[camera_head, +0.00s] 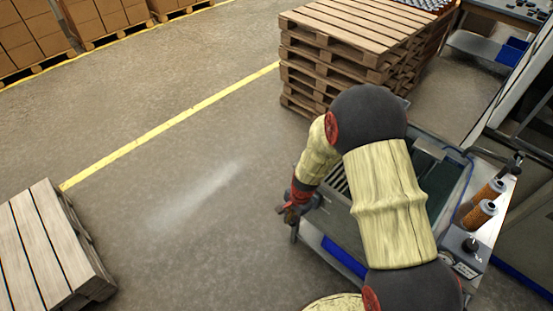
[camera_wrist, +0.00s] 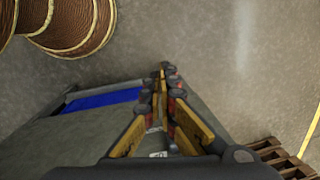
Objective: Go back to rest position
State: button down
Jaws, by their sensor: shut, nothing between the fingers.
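My gripper (camera_head: 293,208) hangs at the left end of my arm in the head view, by the near left edge of a grey workbench (camera_head: 308,244). In the wrist view my gripper (camera_wrist: 166,72) points out over the bench edge toward the floor. Its fingers meet at the tips and hold nothing. My arm hides much of the bench top.
A pallet stack (camera_head: 345,45) stands behind the bench. Another pallet (camera_head: 50,245) lies at the lower left. Cartons (camera_head: 100,15) line the far left. Open floor (camera_head: 190,170) lies left of my gripper.

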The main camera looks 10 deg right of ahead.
jog(key=s+r+n+g, duration=0.1)
jog(key=s+n+g, duration=0.1)
jog(key=s+n, duration=0.3)
jog(key=s+d+r+n+t, duration=0.1)
jog(key=s+r, duration=0.3)
jog(key=r, duration=0.9)
jog(key=s+d+r+n+t+b, duration=0.1)
jog(key=s+r, duration=0.4)
jog(key=r, duration=0.8)
jog(key=s+d+r+n+t+h, duration=0.1)
jog(key=s+r+n+t, duration=0.4)
jog(key=r, duration=0.7)
jog(key=shift+s+d+r, duration=0.25)
jog(key=shift+d+r, duration=0.15)
jog(key=shift+d, duration=0.25)
jog(key=shift+d, duration=0.1)
